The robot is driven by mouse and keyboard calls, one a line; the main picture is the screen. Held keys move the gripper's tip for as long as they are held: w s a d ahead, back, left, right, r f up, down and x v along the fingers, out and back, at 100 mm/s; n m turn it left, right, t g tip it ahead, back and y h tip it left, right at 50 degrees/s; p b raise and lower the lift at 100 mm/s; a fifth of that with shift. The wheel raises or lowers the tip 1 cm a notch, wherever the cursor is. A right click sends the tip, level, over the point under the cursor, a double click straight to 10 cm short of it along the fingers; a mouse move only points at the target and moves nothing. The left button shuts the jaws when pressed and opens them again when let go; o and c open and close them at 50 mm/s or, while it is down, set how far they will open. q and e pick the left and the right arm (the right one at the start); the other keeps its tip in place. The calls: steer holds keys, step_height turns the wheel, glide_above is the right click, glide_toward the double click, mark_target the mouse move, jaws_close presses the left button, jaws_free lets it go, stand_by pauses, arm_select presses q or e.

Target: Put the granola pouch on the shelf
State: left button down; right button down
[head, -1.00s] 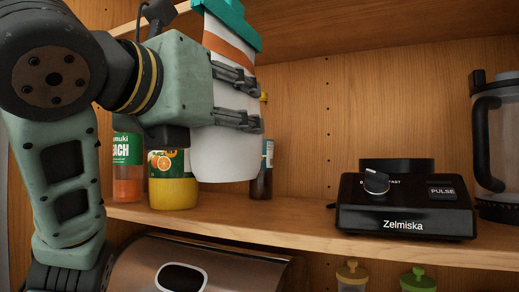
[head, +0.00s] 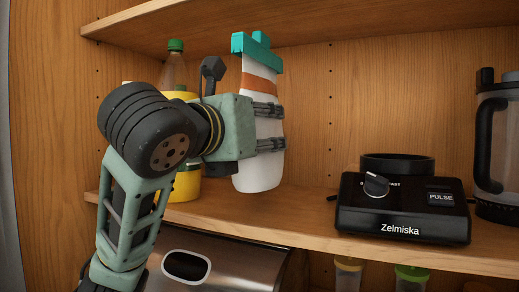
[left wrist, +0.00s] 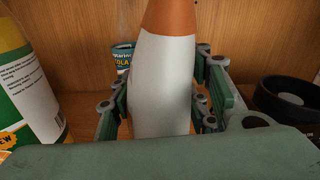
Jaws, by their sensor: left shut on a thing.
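The granola pouch (head: 259,170) is white with an orange band and a teal top. It stands nearly upright, slightly tilted, over the middle shelf (head: 300,222). My left gripper (head: 275,127) is shut on its middle from the left side. In the left wrist view the pouch (left wrist: 163,80) sits between the two fingers. I cannot tell whether its bottom touches the shelf. My right gripper is not in view.
A yellow juice bottle (head: 186,187) and a green-capped bottle (head: 175,65) stand at the left, partly hidden by my arm. A black blender base (head: 402,210) and its jug (head: 495,140) stand at the right. Shelf between pouch and blender is clear. An upper shelf (head: 330,22) hangs above.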

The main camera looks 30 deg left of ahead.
arm_select(q)
steer(key=shift+f+p, duration=0.45)
steer(key=shift+f, duration=0.9)
steer(key=shift+w+f+p, duration=0.15)
steer(key=shift+f+p, duration=0.3)
steer(key=shift+f, duration=0.05)
steer(key=shift+a+f, duration=0.1)
steer(key=shift+f, duration=0.05)
steer(key=shift+f, duration=0.1)
steer(key=c, duration=0.9)
jaws_free()
steer(key=shift+c, duration=0.2)
